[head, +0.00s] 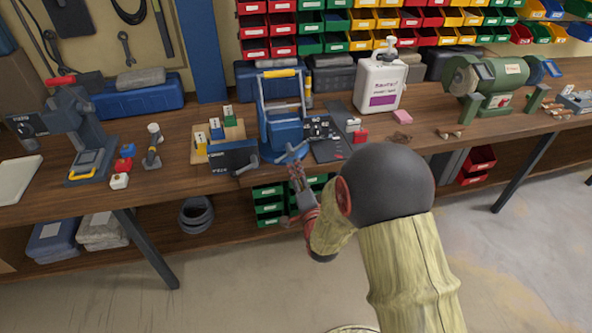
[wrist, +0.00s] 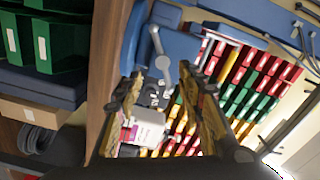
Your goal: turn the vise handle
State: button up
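The blue vise (head: 284,134) stands at the front of the workbench, just beyond my gripper. Its handle (head: 292,152), a grey-blue bar across a round hub, sticks out at the front edge. In the wrist view the handle (wrist: 163,62) shows as a grey bar with a round hub, ahead of the fingertips and roughly between their lines. The blue vise body (wrist: 183,42) is behind it. My gripper (head: 297,172) is below and in front of the handle; in the wrist view my gripper (wrist: 158,76) is open, with nothing between its fingers. I see no contact with the handle.
Left of the vise lies a dark plate with a grey lever (head: 247,165). A dark board (head: 335,140) with small parts lies to the right. A white bottle (head: 378,85) stands behind. Green drawers (head: 268,205) sit under the wooden bench (head: 440,130), near my gripper.

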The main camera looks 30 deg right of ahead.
jog(key=shift+s+a, duration=0.2)
jog(key=shift+s, duration=0.3)
jog(key=shift+s, duration=0.1)
dwell(0.3)
jog(key=v, duration=1.2)
jog(key=shift+r, duration=0.15)
